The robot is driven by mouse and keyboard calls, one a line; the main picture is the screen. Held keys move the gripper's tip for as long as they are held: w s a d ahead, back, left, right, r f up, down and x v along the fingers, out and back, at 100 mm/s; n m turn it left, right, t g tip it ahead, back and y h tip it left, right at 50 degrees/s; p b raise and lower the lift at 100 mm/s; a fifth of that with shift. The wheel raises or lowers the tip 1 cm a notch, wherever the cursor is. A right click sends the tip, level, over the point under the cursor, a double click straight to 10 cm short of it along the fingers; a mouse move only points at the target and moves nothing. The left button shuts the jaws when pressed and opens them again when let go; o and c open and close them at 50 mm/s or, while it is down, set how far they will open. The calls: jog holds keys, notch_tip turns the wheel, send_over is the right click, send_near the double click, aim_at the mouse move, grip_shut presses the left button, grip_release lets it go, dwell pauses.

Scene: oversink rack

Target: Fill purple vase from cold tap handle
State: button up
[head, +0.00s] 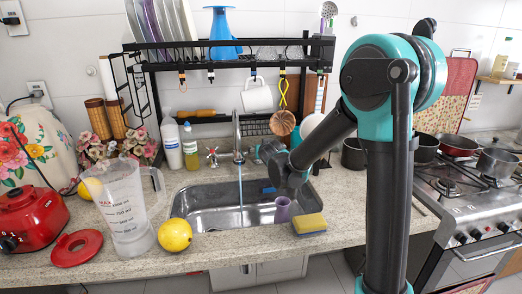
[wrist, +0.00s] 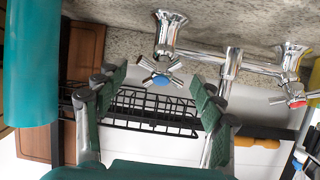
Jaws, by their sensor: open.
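The purple vase (head: 283,210) stands in the sink (head: 222,218), to the right of a thin bluish stream (head: 240,188) that falls from the chrome tap (head: 237,138). In the wrist view, the cold tap handle (wrist: 161,72), a chrome cross with a blue cap, shows between and beyond my fingertips. My gripper (wrist: 160,92) is open and empty, one green-padded finger on each side of the handle. I cannot tell whether a finger touches it. The red-marked handle (wrist: 304,98) is off to the right. In the head view my arm hides the cold handle.
A yellow and green sponge (head: 309,224) lies on the front right sink edge. A lemon (head: 175,235), a measuring jug (head: 124,210) and a red blender base (head: 30,218) stand on the left counter. A black dish rack (head: 225,44) spans above the sink, with a mug (head: 257,96) hanging.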

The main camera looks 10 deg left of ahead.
jog(key=shift+x, duration=1.2)
jog(key=c, duration=1.4)
jog(key=shift+d, duration=0.1)
jog(key=o, duration=1.4)
jog(key=v, duration=1.2)
